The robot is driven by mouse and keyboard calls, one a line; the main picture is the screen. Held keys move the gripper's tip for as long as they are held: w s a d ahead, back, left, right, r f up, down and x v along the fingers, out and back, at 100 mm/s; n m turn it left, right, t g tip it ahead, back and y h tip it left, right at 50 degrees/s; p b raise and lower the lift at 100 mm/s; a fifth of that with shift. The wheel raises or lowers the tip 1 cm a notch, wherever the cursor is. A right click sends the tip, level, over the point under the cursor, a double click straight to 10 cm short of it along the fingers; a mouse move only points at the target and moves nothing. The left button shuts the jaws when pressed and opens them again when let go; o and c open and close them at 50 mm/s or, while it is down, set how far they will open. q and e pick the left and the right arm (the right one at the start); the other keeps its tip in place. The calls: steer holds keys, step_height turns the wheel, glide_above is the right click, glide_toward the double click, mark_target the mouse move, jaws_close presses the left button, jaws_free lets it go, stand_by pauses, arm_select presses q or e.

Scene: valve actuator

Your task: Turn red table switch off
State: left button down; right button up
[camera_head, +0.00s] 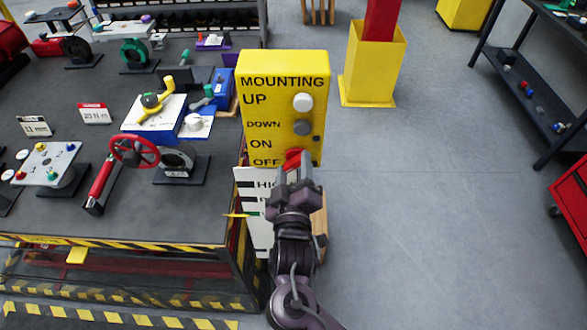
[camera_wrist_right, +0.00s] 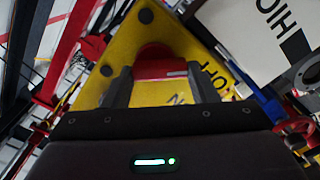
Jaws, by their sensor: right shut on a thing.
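The yellow control box (camera_head: 283,95) stands at the table's right end, marked MOUNTING, UP, DOWN, ON and OFF. The red switch (camera_head: 292,157) is on its lower front, by the ON and OFF marks. My right gripper (camera_head: 293,168) is at the switch and partly hides it. In the right wrist view the red switch (camera_wrist_right: 156,65) sits between the two fingers of my right gripper (camera_wrist_right: 158,86), which is shut on it. The yellow box (camera_wrist_right: 128,40) fills the background there. The switch's exact angle is unclear. My left gripper is not in view.
The dark table (camera_head: 215,215) on the left holds valves, a red handwheel (camera_head: 134,150) and small panels. A white sign (camera_head: 255,205) hangs below the box beside my arm. A yellow post base (camera_head: 373,65) stands behind.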

steer(key=shift+w+r, duration=0.1)
steer(key=shift+r, duration=0.1)
steer(key=o, duration=1)
steer(key=shift+w+f, duration=0.2)
steer(key=shift+s+f, duration=0.1)
steer(key=shift+s, duration=0.45)
steer(key=s+b, duration=0.3)
steer(key=s, duration=0.3)
steer(key=shift+s, duration=0.4)
